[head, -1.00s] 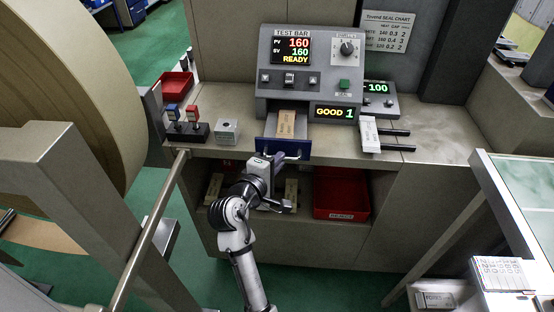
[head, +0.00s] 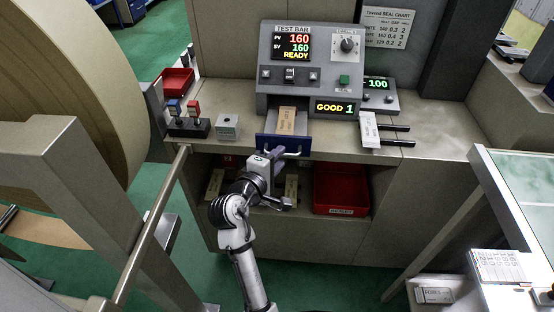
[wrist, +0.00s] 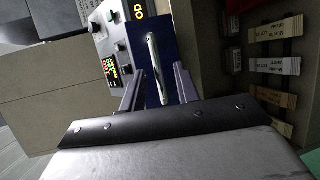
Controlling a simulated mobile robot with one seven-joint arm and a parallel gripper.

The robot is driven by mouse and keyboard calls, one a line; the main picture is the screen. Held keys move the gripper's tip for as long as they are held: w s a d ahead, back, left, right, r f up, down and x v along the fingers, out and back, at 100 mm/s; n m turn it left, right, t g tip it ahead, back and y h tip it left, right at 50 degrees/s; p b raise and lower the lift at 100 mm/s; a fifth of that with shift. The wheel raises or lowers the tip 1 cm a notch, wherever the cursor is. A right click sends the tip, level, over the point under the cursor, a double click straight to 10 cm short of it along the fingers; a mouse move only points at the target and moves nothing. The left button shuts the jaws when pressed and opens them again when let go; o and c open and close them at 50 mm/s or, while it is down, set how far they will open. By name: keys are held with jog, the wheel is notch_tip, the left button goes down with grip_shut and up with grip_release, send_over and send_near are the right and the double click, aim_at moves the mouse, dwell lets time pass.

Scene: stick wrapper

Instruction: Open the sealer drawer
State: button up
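The sealer (head: 305,75) stands on the bench in the head view, with lit displays. Its drawer (head: 270,142) is out toward me, and its blue front stands at the bench edge. A tan labelled stick (head: 287,120) lies on the drawer's tray. My gripper (head: 277,153) is at the drawer front. In the wrist view, the two fingers of my gripper (wrist: 157,82) are apart, with the silver bar handle (wrist: 155,60) between them. Gaps show on both sides of the handle. The blue drawer front (wrist: 140,42) is behind it.
A white packet (head: 368,130) and dark rods lie right of the sealer. A small grey box (head: 228,127) and a switch block (head: 188,127) stand to its left. A red bin (head: 342,190) is on the shelf below. A large roll (head: 75,90) fills the left.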

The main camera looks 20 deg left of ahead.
jog(key=b+v, duration=0.2)
jog(key=v, duration=1.2)
